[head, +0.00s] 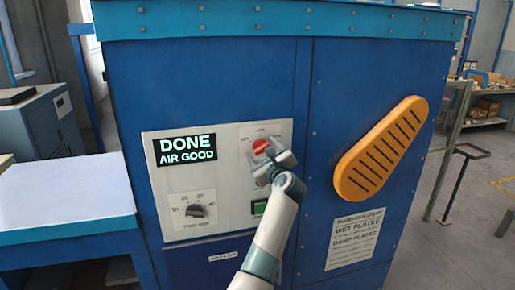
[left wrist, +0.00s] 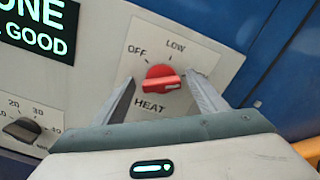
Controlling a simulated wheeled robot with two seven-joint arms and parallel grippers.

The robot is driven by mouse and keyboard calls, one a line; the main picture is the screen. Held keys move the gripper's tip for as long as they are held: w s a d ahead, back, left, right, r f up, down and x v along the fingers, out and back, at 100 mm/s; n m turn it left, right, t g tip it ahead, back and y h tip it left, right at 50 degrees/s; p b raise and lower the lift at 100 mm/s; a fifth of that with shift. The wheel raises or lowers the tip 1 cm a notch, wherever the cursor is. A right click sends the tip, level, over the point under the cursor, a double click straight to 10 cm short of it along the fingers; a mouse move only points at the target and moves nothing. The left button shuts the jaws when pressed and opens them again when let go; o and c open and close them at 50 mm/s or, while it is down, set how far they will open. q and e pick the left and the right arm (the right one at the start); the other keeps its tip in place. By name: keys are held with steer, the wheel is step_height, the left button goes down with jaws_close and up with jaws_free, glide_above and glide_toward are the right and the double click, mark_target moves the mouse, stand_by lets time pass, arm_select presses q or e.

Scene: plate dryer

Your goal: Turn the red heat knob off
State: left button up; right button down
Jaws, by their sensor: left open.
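The red heat knob (head: 261,146) is on the white control panel of a blue machine. It is clear in the left wrist view (left wrist: 161,78), above the word HEAT, with OFF at its upper left and LOW above it. Its raised bar lies nearly level, away from the OFF mark. My left gripper (head: 267,156) is open at the knob, with one finger on each side. In the left wrist view gaps show between the fingers and the knob. The right finger hides part of the dial's right side. My right gripper is not in view.
A display (head: 186,149) reads DONE, AIR GOOD. A black dial (head: 196,211) is below it, and a green button (head: 259,208) is beside my arm. An orange slotted cover (head: 380,150) juts out to the right. A pale-topped table (head: 65,190) stands at left.

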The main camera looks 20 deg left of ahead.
arm_select(q)
steer(key=shift+w+a, duration=0.1)
steer(key=shift+w, duration=0.1)
steer(key=shift+r, duration=0.1)
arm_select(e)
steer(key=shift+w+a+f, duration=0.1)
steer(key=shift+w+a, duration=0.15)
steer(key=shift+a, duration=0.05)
arm_select(q)
steer(key=shift+s, duration=0.1)
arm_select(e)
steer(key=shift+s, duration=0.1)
arm_select(q)
steer(key=shift+c, duration=1.2)
steer(key=c, duration=0.8)
